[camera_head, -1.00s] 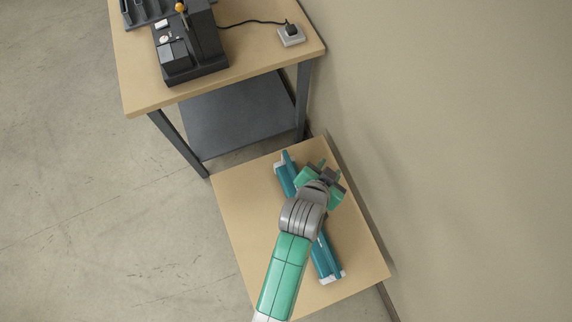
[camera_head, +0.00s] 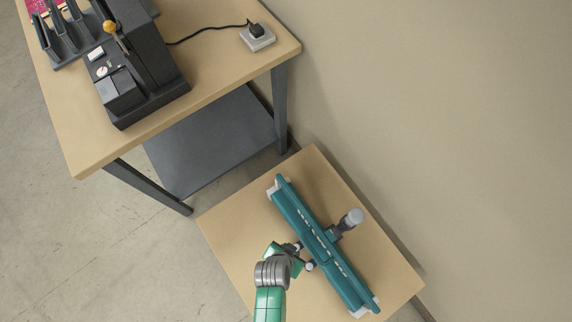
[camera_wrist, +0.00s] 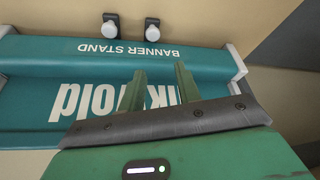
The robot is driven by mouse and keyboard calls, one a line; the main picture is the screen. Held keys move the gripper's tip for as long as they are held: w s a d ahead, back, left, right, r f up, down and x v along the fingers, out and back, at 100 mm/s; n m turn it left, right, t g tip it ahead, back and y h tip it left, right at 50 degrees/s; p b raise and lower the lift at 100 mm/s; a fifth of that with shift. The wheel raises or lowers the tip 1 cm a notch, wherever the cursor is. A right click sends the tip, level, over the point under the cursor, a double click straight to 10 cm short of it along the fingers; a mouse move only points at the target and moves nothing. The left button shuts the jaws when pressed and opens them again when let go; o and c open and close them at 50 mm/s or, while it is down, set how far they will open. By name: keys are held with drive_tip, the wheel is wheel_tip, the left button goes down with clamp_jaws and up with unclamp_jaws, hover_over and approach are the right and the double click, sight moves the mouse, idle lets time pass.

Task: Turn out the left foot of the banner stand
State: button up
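The teal banner stand (camera_head: 308,222) lies diagonally on the low wooden platform, with pale caps at its ends. In the head view a dark bracket with a grey rounded end (camera_head: 352,217) sticks out on its wall side. A small pale knob (camera_head: 310,265) shows on the near side, close to my gripper (camera_head: 298,250). In the wrist view the stand's lettered face (camera_wrist: 120,65) lies beyond my fingertips (camera_wrist: 162,75), which are apart with nothing between them. Two dark brackets with pale round ends (camera_wrist: 110,28) show side by side past its far edge. I cannot tell which is the left foot.
The low wooden platform (camera_head: 235,225) has bare room on the left. A taller table (camera_head: 225,75) with a lower shelf stands behind, bearing a dark machine (camera_head: 140,70) with a yellow-knobbed lever and a plug box (camera_head: 258,38). The wall (camera_head: 450,130) runs close on the right.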

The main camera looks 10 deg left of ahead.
drive_tip(key=f+b, duration=0.1)
drive_tip(key=f, duration=0.2)
drive_tip(key=f+b, duration=0.1)
drive_tip(key=shift+s+d+f+b, duration=0.2)
drive_tip(key=shift+s+d+b, duration=0.1)
drive_tip(key=shift+d+b, duration=0.1)
drive_tip(key=b+x, duration=0.3)
drive_tip(key=x, duration=0.4)
drive_tip(key=shift+w+f, duration=0.15)
drive_tip(key=shift+f, duration=0.1)
clamp_jaws()
